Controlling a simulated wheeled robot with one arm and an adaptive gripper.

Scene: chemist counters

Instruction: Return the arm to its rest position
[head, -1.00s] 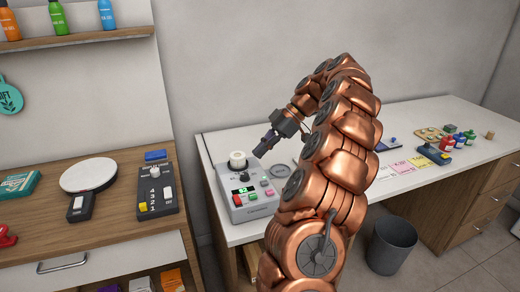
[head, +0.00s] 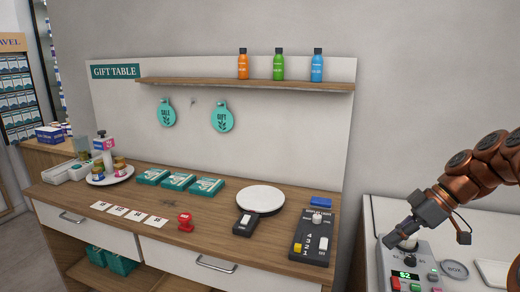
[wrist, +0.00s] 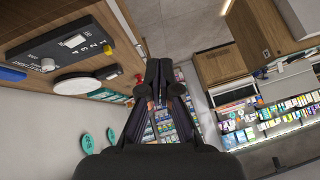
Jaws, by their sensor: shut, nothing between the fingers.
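My copper arm (head: 475,172) enters at the right edge of the head view and bends down to the left. My gripper (head: 390,240) is at its end, pointing down-left, in front of or above a grey device (head: 425,262) with a green display. The exact gap to the device cannot be told. In the wrist view my gripper (wrist: 158,88) shows dark fingers close together, shut, with nothing held between them.
The gift table (head: 150,215) stands left of my arm, bearing a round white plate (head: 260,199), a dark slider box (head: 313,240) and a red stamp (head: 185,221). A shelf (head: 240,85) with bottles is above. The wrist view shows stocked shelves (wrist: 240,115).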

